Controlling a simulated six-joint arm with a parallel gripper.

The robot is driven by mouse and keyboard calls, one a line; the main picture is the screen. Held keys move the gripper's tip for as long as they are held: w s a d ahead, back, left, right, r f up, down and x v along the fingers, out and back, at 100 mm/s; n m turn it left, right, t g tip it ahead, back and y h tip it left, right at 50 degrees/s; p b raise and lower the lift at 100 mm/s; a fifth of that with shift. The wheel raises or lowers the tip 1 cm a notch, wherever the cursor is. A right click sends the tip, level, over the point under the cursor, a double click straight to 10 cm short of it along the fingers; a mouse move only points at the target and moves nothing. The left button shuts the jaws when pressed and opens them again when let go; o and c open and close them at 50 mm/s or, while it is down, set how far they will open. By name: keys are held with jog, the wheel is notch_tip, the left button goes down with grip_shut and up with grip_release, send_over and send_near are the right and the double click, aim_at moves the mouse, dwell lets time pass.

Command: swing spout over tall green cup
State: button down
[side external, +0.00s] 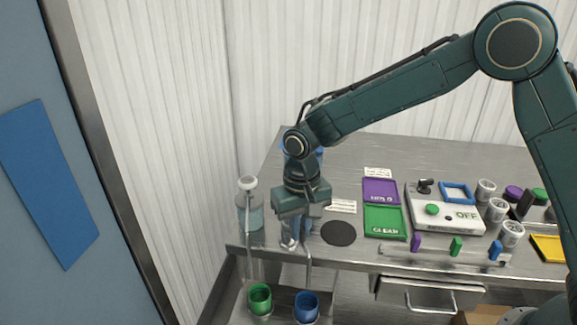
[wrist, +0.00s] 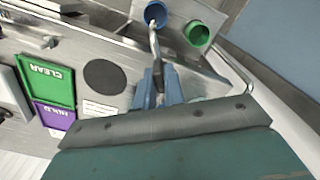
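The green cup (side external: 260,299) stands at the bottom left in the side view, in front of the bench edge. It also shows in the wrist view (wrist: 198,34). The blue cup (side external: 306,307) stands to its right; it shows in the wrist view too (wrist: 155,15). The thin metal spout (wrist: 153,38) runs out from between my gripper's fingers, and its tip is at the blue cup, not the green one. My gripper (wrist: 159,84) points down at the bench's front left corner, its blue fingers close on both sides of the spout. The spout's upper part is hidden.
A clear bottle (side external: 249,215) stands left of my gripper. To the right lie a dark disc (side external: 338,233), a purple tray (side external: 380,191), a green tray (side external: 384,221) and a switch box marked OFF (side external: 447,219). A grey wall edge is at the left.

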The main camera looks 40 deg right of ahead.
jog(key=shift+a, duration=0.1)
dwell(0.3)
jog(key=w+a+m, duration=0.4)
jog(key=m, duration=1)
jog(key=shift+w+a, duration=0.15)
jog(key=shift+w, duration=0.2)
dwell(0.4)
jog(key=c, duration=1.5)
grip_release()
jog(key=shift+r, duration=0.2)
